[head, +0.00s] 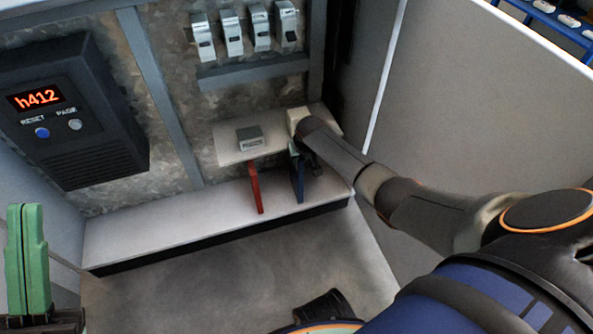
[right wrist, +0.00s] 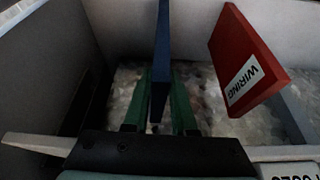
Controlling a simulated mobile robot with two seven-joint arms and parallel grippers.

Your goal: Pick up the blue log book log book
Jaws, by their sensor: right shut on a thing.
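The blue log book (head: 297,178) stands upright and edge-on under the small upper shelf, above the lower white ledge. In the right wrist view the blue log book (right wrist: 161,45) lies between the green fingers of my right gripper (right wrist: 160,85), which is shut on it. I cannot tell whether its lower edge touches the ledge. In the head view my right wrist hides most of that gripper. My left gripper (head: 27,258) is at the far left, away from the books, with its green fingers together and nothing visible between them.
A red book (head: 255,188) labelled WIRING (right wrist: 247,65) stands just left of the blue one. A grey box (head: 249,138) sits on the upper shelf (head: 230,155). A black display unit (head: 75,110) hangs at left. Grey side walls close in the right.

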